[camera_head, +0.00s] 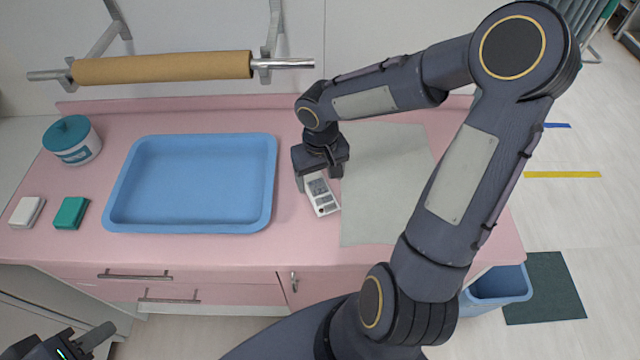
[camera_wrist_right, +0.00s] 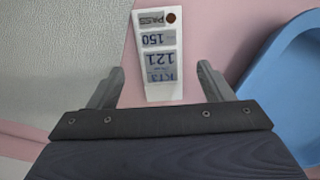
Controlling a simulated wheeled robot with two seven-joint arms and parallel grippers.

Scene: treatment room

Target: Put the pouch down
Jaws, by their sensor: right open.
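The pouch (camera_head: 322,196) is a small white packet with printed grey-blue label fields and a dark round spot. It lies on the pink counter, between the blue tray and the grey-green mat. My right gripper (camera_head: 322,172) is right over its far end, pointing down. In the right wrist view the pouch (camera_wrist_right: 158,56) lies between the two spread fingers (camera_wrist_right: 157,72), with a gap on each side.
The blue tray (camera_head: 268,190) is empty, left of the pouch. The mat (camera_head: 385,205) is bare where visible. A lidded teal-and-white tub (camera_head: 75,148), a white box (camera_head: 27,212) and a teal box (camera_head: 71,213) stand at the left. A paper roll (camera_head: 160,68) hangs behind.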

